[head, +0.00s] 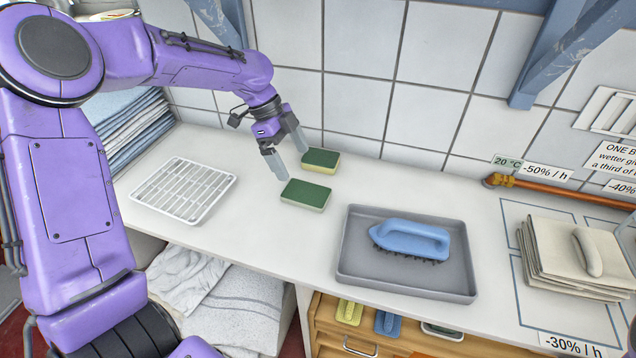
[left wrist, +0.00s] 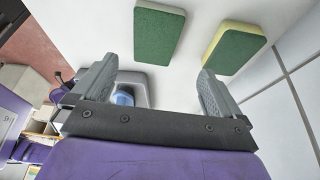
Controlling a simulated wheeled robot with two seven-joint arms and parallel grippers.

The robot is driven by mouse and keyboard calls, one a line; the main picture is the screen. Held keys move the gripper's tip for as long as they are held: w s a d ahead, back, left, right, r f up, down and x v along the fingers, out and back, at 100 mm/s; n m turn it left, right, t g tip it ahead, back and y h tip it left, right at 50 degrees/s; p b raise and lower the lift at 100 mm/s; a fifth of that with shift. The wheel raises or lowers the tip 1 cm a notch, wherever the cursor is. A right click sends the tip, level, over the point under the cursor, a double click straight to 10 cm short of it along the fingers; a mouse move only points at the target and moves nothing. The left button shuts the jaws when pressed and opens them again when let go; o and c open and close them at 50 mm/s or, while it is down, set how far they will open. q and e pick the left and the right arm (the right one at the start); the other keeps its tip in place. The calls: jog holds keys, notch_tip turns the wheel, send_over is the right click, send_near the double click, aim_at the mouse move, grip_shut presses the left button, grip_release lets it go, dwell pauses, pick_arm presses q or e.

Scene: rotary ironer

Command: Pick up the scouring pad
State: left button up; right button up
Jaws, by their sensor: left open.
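Two scouring pads with green tops lie flat and apart on the white counter. The front pad (head: 306,194) has a pale green-white side; the back pad (head: 321,160), near the tiled wall, has a yellow side. My left gripper (head: 286,152) is open and empty above the counter, just left of both pads. In the left wrist view, the front pad (left wrist: 158,32) and the back pad (left wrist: 235,47) lie beyond the open fingertips (left wrist: 155,78), with nothing between the fingers. My right gripper is not in view.
A white rack (head: 184,188) lies to the left. A grey tray (head: 350,262) holding a blue brush (head: 412,240) stands to the right of the pads. Folded cloths (head: 575,258) lie further right. The tiled wall (head: 350,100) bounds the counter behind. An open wooden drawer (head: 385,340) sits below.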

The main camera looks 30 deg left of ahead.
aim_at(305, 192)
pick_arm(q)
jog(key=s+f, duration=0.1)
jog(key=d+f, duration=0.1)
jog(key=f, duration=0.1)
jog(key=shift+s+d, duration=0.2)
jog(key=shift+s, duration=0.2)
jog(key=f, duration=0.1)
jog(key=w+d+f, duration=0.1)
jog(key=f, duration=0.1)
jog(key=f+p, duration=0.1)
jog(key=shift+w+d+f, duration=0.25)
jog(key=shift+w+f, duration=0.05)
jog(key=shift+s+d+f, duration=0.1)
jog(key=shift+d+f, duration=0.05)
jog(key=shift+f, duration=0.25)
jog(key=shift+s, duration=0.1)
jog(key=c, duration=1)
